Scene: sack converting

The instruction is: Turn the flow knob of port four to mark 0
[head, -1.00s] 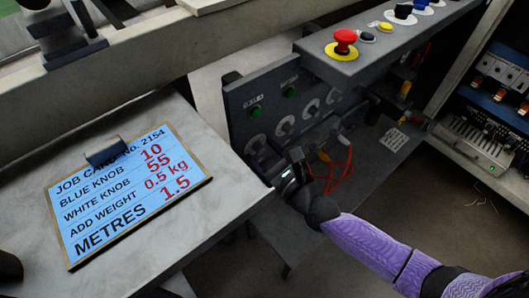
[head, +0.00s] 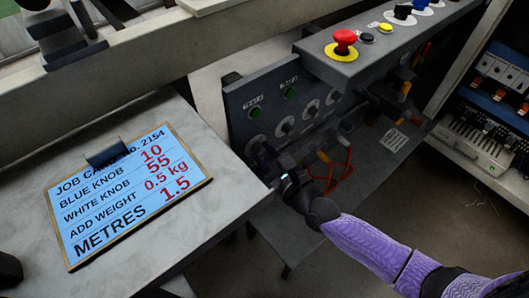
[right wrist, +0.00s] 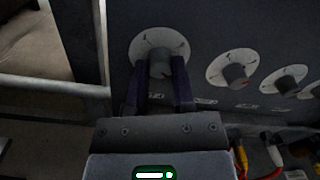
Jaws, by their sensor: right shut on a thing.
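The grey valve panel (head: 238,100) carries a row of flow knobs on white dials. In the right wrist view, my right gripper (right wrist: 160,76) has its two dark fingers on either side of the leftmost flow knob (right wrist: 160,62), shut on it in front of its white dial (right wrist: 143,46). Its pointer and the port number are too dark or small to read. In the head view, my right gripper (head: 276,168) is at the near lower end of the panel. My left gripper is not in view.
A job card (head: 125,190) lies on the pale table (head: 215,215) at left. Red cables (head: 347,165) hang close beside my right gripper. A red emergency button (head: 345,38) sits on the grey box above. An open cabinet (head: 490,120) stands at right.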

